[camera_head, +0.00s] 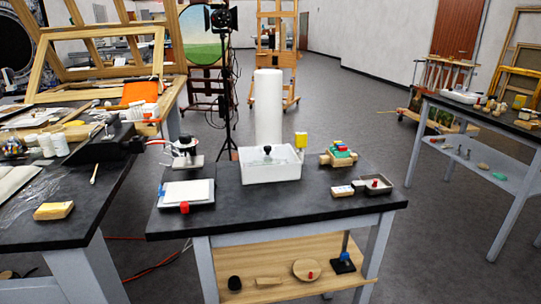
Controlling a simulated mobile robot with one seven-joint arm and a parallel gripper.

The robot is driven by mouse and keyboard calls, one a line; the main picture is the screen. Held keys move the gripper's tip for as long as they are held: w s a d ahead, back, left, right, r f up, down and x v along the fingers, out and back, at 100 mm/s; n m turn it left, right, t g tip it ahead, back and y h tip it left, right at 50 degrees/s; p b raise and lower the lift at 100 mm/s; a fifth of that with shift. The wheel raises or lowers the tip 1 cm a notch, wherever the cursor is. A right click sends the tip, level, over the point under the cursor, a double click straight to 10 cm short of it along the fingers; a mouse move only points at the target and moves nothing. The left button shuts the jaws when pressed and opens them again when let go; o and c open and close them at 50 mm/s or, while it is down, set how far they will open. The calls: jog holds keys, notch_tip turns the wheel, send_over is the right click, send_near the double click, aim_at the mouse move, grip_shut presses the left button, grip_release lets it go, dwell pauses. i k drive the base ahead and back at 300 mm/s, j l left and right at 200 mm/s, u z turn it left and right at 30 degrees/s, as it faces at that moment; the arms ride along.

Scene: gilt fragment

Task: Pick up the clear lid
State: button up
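A clear, whitish rectangular box (284,174) stands on the dark-topped table in the middle of the camera_head view. A black knob (267,150) shows at its top, and a pale translucent surface around the knob looks like the clear lid (280,154). The lid's edges are hard to make out, and I cannot tell how it sits on the box. My gripper is not in view.
A tall white cylinder (268,100) stands close behind the box. A flat white-topped device (187,192) is at left, colored blocks (341,156) and a small dark tray (377,185) at right. The tabletop's front (275,208) is clear. Another table stands left.

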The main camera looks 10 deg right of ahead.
aim_at(255, 157)
jog(key=i+l, duration=0.55)
jog(key=l, duration=0.25)
jog(key=i, duration=0.95)
